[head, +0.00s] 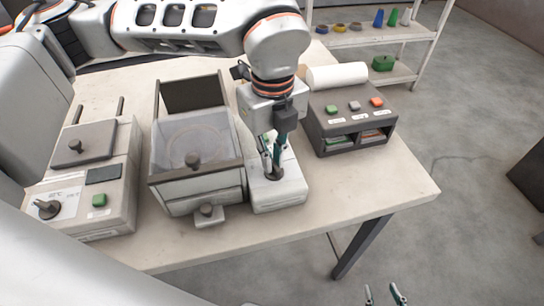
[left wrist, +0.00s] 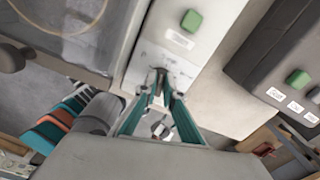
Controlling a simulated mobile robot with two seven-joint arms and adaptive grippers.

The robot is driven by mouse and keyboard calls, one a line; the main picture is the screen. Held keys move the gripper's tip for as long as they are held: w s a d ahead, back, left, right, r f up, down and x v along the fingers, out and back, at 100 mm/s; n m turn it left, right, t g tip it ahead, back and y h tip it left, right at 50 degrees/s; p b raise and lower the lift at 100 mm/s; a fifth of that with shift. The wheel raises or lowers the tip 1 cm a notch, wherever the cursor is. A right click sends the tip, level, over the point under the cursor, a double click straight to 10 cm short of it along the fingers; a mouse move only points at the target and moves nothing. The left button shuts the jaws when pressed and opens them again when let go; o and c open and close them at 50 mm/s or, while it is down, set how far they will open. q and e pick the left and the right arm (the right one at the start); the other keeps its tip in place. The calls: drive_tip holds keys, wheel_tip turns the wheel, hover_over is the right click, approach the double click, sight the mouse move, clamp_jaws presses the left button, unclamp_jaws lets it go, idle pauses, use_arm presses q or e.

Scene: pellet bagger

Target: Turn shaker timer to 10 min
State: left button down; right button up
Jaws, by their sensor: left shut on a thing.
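The shaker timer is on a narrow light-grey box (head: 290,192) near the middle of the table, with a green button at its back. Its dark knob (head: 276,176) is at the front part of the top. My left gripper (head: 272,168) points down from above and is shut on the knob. In the left wrist view the box (left wrist: 150,62) shows its green button (left wrist: 191,21), and the teal fingers (left wrist: 163,88) close together over its top. The fingers hide most of the knob, and I cannot read the dial setting. My right gripper (head: 384,294) is empty, fingertips apart, at the bottom edge.
A box with a clear lid (head: 190,135) stands left of the timer box. Further left is a unit with a black dial (head: 47,208) and green button. A dark box with three coloured buttons (head: 350,125) stands to the right. The table's front right (head: 370,185) is clear.

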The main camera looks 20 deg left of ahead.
use_arm(q)
drive_tip(key=m, duration=0.7)
drive_tip(key=shift+w+d+r, duration=0.1)
drive_tip(key=shift+w+d, duration=0.1)
drive_tip(key=m, duration=0.4)
drive_tip(key=shift+d, duration=0.1)
drive_tip(key=shift+d+m, duration=0.1)
drive_tip(key=shift+m, duration=1.7)
drive_tip(key=c, duration=2.2)
unclamp_jaws()
drive_tip(key=shift+s, duration=0.1)
drive_tip(key=shift+o, duration=0.2)
wheel_tip(320, 180, up, 12)
